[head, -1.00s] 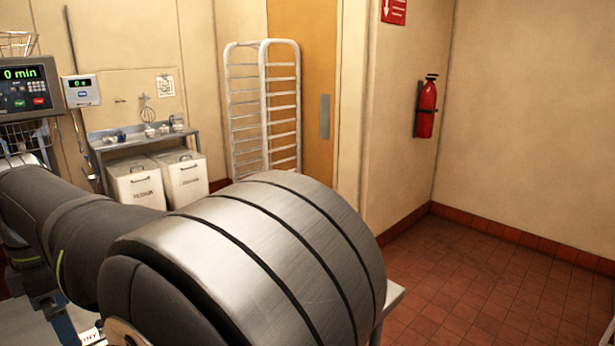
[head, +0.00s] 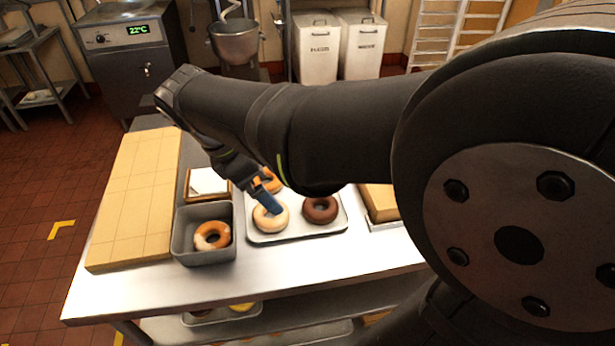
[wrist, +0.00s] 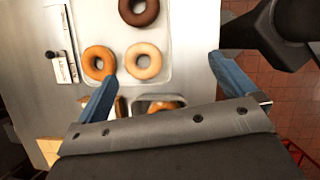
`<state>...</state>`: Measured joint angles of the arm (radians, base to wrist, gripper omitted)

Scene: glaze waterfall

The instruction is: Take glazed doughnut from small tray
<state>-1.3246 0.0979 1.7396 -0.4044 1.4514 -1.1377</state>
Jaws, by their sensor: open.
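A metal tray (head: 337,232) on the table holds a pale-glazed doughnut (head: 268,228), a chocolate-brown doughnut (head: 310,213) and an orange-brown doughnut (head: 272,185) partly hidden behind my gripper. Left of it, a small deep grey tray (head: 205,259) holds an orange-brown doughnut with a whitish patch (head: 207,227). My gripper (head: 268,198) hangs over the metal tray, overlapping the pale doughnut in the head view. In the wrist view my gripper (wrist: 162,68) has its blue fingers wide apart with nothing between them held. The pale doughnut (wrist: 142,75) shows beyond the fingertips; the grey tray's doughnut (wrist: 160,104) is partly hidden by the gripper body.
A wooden board (head: 133,200) lies on the table's left side. A small white-topped item (head: 207,181) sits behind the grey tray, and another wooden-looking block (head: 380,203) stands to the right. The table's front strip (head: 150,288) is bare. My arm blocks the right side.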

